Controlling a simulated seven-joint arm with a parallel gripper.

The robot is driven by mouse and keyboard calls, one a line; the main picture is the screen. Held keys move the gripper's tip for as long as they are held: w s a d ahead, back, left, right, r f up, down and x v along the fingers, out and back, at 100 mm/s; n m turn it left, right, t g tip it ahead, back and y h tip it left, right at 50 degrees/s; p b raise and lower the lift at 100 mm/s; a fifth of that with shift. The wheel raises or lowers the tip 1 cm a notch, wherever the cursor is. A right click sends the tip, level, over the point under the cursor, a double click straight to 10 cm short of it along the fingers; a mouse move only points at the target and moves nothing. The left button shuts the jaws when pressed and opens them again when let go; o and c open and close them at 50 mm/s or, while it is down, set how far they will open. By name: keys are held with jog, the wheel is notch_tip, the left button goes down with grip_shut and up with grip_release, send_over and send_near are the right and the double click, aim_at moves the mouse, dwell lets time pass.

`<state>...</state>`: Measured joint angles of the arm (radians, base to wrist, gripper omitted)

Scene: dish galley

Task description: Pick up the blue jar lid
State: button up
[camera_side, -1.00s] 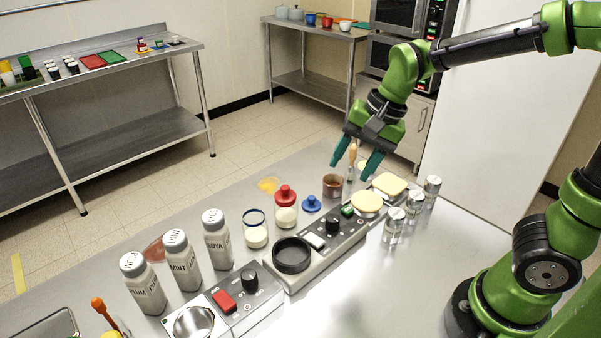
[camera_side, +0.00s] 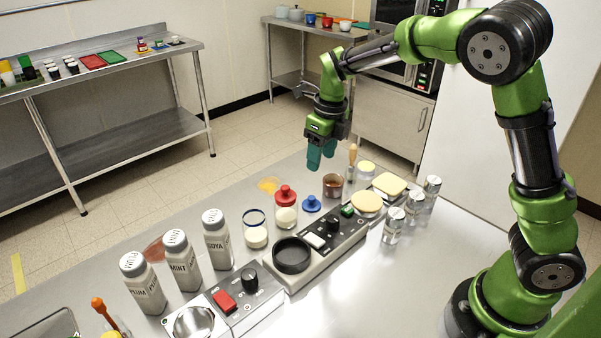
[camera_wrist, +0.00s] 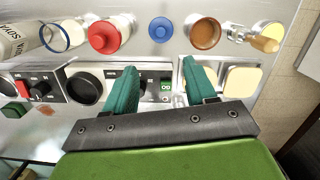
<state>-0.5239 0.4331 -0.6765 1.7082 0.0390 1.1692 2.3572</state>
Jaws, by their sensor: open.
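The blue jar lid (camera_side: 311,204) lies flat on the steel counter, knob up, between the red-lidded jar (camera_side: 286,208) and a brown pot (camera_side: 333,185). In the wrist view the blue lid (camera_wrist: 160,29) shows whole at the top middle, beyond the fingertips and between their lines. My gripper (camera_side: 321,160) hangs above the counter, higher than the lid and a little behind it in the side view. In the wrist view my gripper (camera_wrist: 161,68) has its two teal fingers apart with nothing between them.
An open jar (camera_side: 256,235) stands left of the red-lidded jar. Control units with knobs and a black ring (camera_side: 292,254) lie in front.

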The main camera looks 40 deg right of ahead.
send_over(313, 198)
jog(key=s, duration=0.1)
notch_tip(313, 198, down, 9)
jog(key=shift+r, duration=0.1)
jog(key=shift+w+f, duration=0.2)
jog(key=shift+f, duration=0.7)
jog(key=shift+w+f, duration=0.15)
jog(key=shift+f, duration=0.7)
jog(key=shift+w+f, duration=0.2)
jog(key=shift+f, duration=0.7)
jog(key=shift+c, duration=0.5)
jog(key=c, duration=0.7)
